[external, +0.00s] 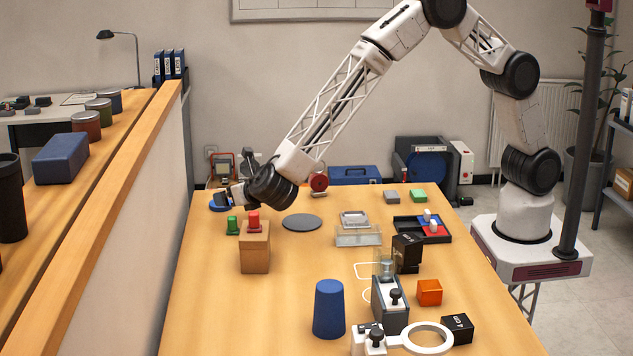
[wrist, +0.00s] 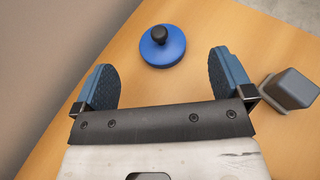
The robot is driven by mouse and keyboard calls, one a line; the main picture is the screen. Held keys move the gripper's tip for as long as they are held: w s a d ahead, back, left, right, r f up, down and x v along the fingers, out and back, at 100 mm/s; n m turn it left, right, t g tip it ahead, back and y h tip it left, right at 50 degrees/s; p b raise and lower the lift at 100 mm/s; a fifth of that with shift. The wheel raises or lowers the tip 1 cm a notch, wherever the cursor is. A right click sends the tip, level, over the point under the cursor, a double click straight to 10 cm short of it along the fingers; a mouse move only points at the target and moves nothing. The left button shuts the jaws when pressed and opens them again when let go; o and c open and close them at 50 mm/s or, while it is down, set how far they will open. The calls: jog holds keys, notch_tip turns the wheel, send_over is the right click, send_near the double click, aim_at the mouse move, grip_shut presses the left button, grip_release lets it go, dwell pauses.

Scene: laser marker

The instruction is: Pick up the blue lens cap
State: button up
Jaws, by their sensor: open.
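The blue lens cap (wrist: 172,52) is a flat blue disc with a black knob on top. In the wrist view it lies on the wooden table just beyond my fingertips, roughly centred between them. My gripper (wrist: 163,78) is open and empty, one blue-padded finger on each side. In the external view the cap (external: 219,208) shows as a blue edge at the table's far left corner. My gripper (external: 224,197) is low over that corner and partly hides the cap.
A grey block (wrist: 290,88) stands close to my right finger in the wrist view. In the external view, a green piece (external: 233,225) and a wooden block (external: 255,250) with a red piece (external: 254,221) on it stand nearby. A grey disc (external: 302,222) lies to the right.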

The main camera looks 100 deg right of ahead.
jog(key=shift+x, duration=1.25)
jog(key=shift+d, duration=0.1)
jog(key=shift+x, duration=2.55)
jog(key=shift+w, duration=0.1)
jog(key=shift+c, duration=0.5)
jog(key=c, duration=0.8)
jog(key=shift+c, duration=0.2)
jog(key=shift+r, duration=0.15)
notch_tip(320, 180, up, 28)
